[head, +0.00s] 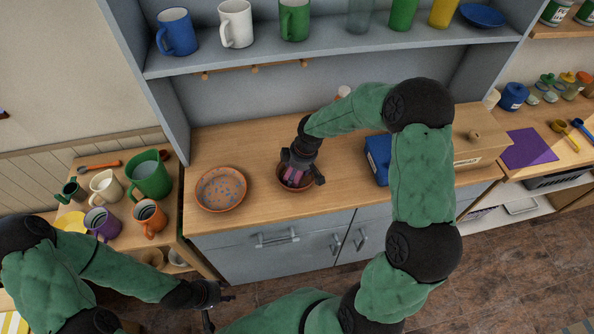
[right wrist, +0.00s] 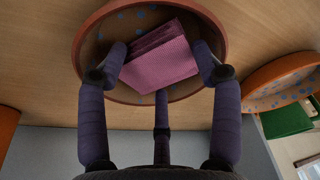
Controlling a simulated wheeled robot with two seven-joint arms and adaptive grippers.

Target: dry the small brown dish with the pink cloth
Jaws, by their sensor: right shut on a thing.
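The small brown dish (head: 296,188) stands on the wooden counter, mostly hidden under my right gripper in the head view. In the right wrist view the dish (right wrist: 88,50) shows a brown rim and blue spots inside. The folded pink cloth (right wrist: 162,65) is inside the dish, between the fingers of my right gripper (right wrist: 162,72), which is shut on it. In the head view the right gripper (head: 298,172) points down into the dish. My left gripper (head: 219,309) is open and empty in front of the counter, low in the head view.
A larger brown, blue-spotted dish (head: 221,189) stands left of the small one. A blue box (head: 377,158) is to the right, partly behind my arm. Counter space around the small dish is clear.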

